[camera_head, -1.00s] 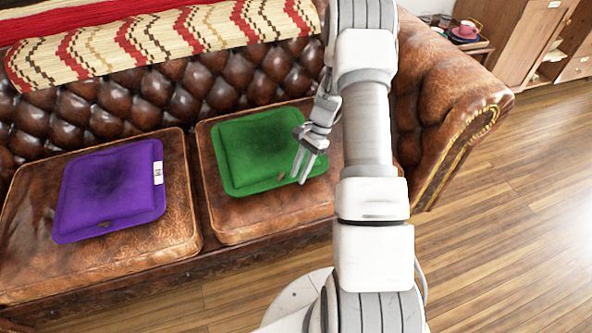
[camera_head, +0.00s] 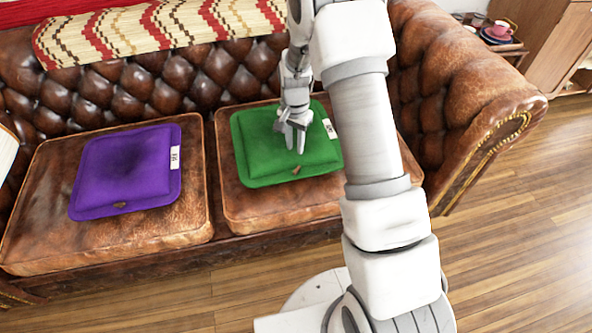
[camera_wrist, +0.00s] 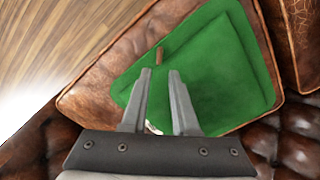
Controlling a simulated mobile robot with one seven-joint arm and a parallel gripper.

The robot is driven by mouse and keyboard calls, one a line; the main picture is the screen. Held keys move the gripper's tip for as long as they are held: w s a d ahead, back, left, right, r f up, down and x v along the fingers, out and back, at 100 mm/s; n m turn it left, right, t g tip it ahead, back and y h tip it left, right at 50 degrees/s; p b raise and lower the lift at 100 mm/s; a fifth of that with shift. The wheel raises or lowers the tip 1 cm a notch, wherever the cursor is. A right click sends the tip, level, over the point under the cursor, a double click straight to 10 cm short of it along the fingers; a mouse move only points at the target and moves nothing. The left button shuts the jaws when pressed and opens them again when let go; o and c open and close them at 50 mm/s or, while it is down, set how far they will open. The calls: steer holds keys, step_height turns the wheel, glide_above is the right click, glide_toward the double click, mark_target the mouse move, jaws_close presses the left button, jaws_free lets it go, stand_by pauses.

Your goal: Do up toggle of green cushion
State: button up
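The green cushion (camera_head: 262,158) lies flat on the right seat of the brown leather sofa. Its small brown toggle (camera_head: 296,169) is at the cushion's front edge; whether it is fastened is too small to tell. My gripper (camera_head: 295,148) is above the cushion, pointing down, behind the toggle. In the wrist view my gripper (camera_wrist: 159,72) has its two fingers apart with nothing between them. The toggle (camera_wrist: 159,56) shows just beyond the fingertips, on the green cushion (camera_wrist: 215,60). A white label (camera_head: 330,129) is on the cushion's right edge.
A purple cushion (camera_head: 125,172) with its own toggle (camera_head: 120,205) lies on the left seat. The tufted sofa back (camera_head: 140,97) stands behind, with a patterned blanket (camera_head: 160,28) over it. The sofa's right armrest (camera_head: 470,85) is beside my arm. The wooden floor (camera_head: 510,230) is clear at right.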

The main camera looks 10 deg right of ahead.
mark_target(295, 171)
step_height(295, 171, down, 11)
steer(key=b, duration=0.3)
steer(key=shift+f, duration=0.1)
jaws_close()
